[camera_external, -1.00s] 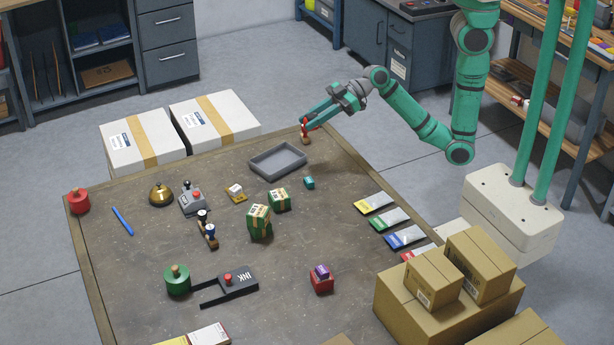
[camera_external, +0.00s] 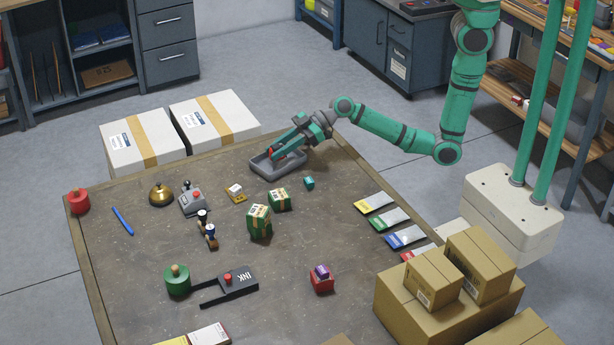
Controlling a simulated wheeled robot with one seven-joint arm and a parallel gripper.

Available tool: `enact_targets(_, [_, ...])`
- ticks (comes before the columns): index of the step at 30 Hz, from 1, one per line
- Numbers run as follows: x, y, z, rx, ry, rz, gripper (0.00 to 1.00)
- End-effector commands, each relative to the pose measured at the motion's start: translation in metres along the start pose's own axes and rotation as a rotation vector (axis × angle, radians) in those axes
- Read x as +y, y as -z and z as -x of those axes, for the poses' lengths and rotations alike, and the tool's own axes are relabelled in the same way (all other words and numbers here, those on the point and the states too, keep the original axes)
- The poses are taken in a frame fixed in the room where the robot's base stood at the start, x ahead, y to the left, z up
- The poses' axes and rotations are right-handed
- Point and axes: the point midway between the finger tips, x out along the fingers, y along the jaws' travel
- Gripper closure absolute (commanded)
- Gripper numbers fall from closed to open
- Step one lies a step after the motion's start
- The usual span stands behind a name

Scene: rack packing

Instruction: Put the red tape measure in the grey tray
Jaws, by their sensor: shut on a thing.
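The grey tray (camera_external: 263,172) lies flat near the far edge of the table. My gripper (camera_external: 275,153) reaches into it from the upper right, pointing down and left. It is shut on the red tape measure (camera_external: 271,153), a small red thing between the fingers, over the left part of the tray. The fingers hide much of it, and I cannot tell whether it touches the tray floor. The gripper also covers part of the tray's back and inside.
A small teal block (camera_external: 309,183) and green boxes (camera_external: 279,199) stand in front of the tray. White cartons (camera_external: 215,118) stand beyond the table.

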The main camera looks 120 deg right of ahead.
Motion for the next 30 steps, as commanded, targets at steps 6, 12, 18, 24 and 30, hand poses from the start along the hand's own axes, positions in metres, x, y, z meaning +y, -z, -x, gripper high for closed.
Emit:
enact_targets(6, [-0.001,-0.0112,-0.0049,0.002,0.002,0.001,1.0])
enact_targets(12, [-0.0012,-0.0124,-0.0053,0.001,0.002,0.001,1.0])
enact_targets(18, [-0.0012,-0.0142,-0.0059,0.0,0.002,0.0,0.56])
enact_targets(24, [-0.0011,-0.014,-0.0058,0.0,0.002,0.0,0.56])
enact_targets(30, [-0.0007,-0.012,0.0031,0.001,0.0,0.0,0.56])
